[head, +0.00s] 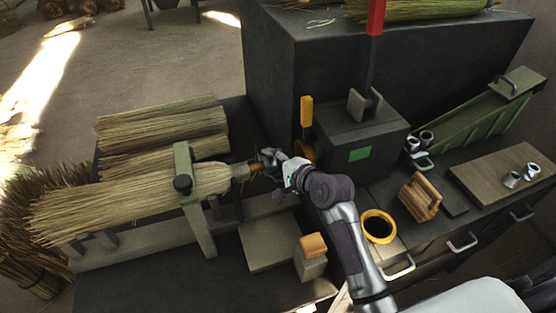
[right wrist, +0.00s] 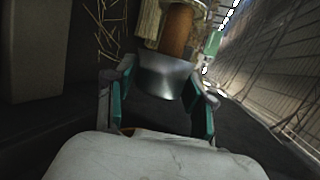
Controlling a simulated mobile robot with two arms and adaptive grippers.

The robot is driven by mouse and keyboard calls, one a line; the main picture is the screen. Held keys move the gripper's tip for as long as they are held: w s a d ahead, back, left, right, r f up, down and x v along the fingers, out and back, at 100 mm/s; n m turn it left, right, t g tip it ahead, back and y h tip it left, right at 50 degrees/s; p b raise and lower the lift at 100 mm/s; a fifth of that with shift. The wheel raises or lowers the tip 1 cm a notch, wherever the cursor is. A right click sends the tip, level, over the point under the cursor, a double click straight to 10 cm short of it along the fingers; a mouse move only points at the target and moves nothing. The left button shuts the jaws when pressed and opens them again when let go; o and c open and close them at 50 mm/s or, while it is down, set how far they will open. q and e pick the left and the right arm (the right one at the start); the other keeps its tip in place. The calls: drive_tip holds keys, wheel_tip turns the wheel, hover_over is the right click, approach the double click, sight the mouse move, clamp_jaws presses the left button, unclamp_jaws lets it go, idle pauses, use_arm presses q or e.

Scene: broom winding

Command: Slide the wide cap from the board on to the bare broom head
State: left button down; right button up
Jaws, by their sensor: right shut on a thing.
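My right gripper (head: 265,165) is shut on a grey metal wide cap (right wrist: 167,76) at the neck end of the bare broom head (head: 120,200). In the right wrist view the fingers (right wrist: 162,103) grip the cap from both sides. The brown stub (right wrist: 177,35) of the broom head lines up with the cap's far rim; I cannot tell how far it is inside. The broom head lies under a green clamp (head: 185,165). The wooden board (head: 480,175) at the right holds two more metal caps (head: 511,180). My left gripper is not in view.
A black machine (head: 360,150) with a green panel stands behind the right arm. A yellow-rimmed ring (head: 379,226), a wooden holder (head: 420,197) and a green chute (head: 480,115) with metal caps (head: 411,143) are to the right. Straw bundles (head: 160,125) lie behind the broom head.

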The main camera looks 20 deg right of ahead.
sight(252, 170)
drive_tip(key=shift+s+a+p, duration=0.1)
drive_tip(key=shift+a+p, duration=1.35)
drive_tip(key=shift+a, duration=1.55)
drive_tip(key=o, duration=0.9)
